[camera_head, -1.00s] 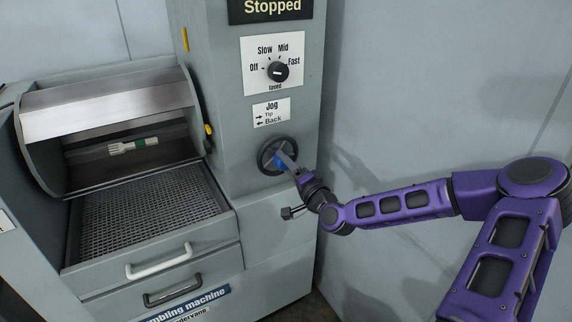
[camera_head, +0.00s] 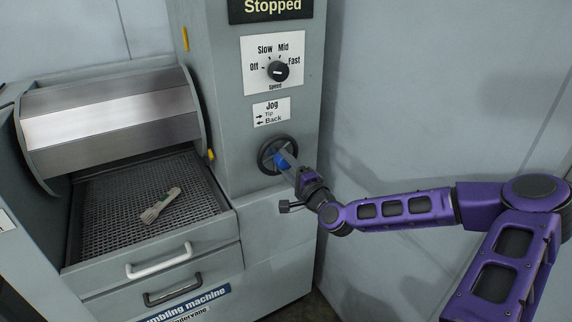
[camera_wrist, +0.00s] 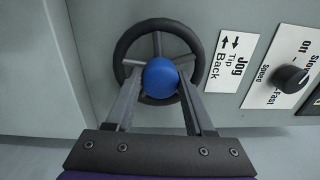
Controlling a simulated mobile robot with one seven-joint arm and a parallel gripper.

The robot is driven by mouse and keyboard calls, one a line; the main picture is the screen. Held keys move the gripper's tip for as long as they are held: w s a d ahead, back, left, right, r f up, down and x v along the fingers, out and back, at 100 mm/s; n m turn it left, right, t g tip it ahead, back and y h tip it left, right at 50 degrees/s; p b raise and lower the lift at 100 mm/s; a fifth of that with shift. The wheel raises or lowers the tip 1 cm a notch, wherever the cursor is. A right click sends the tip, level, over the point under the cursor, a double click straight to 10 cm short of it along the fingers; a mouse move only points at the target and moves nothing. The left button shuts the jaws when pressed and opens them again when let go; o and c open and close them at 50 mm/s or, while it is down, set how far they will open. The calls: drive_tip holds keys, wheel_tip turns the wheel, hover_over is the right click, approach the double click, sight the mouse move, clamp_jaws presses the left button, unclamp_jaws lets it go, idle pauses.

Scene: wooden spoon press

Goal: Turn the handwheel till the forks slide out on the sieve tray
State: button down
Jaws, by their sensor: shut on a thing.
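The black handwheel (camera_head: 274,153) is on the front of the machine's column, below the Jog label. Its blue knob (camera_wrist: 160,78) shows between my fingers in the wrist view. My gripper (camera_head: 285,161) is shut on the knob, with a finger on each side of it.
The sign above reads "Stopped" (camera_head: 272,8). A speed knob (camera_head: 278,71) sits above the Jog label (camera_head: 271,112). A white handle (camera_head: 159,262) and a black handle (camera_head: 172,291) stick out below the tray. The wall right of the machine is clear.

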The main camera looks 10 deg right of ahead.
drive_tip(key=shift+c, duration=1.3)
unclamp_jaws()
drive_tip(key=shift+s, duration=0.1)
drive_tip(key=p+v, duration=0.3)
drive_tip(key=v, duration=1.4)
drive_tip(key=shift+s+d+f, duration=0.1)
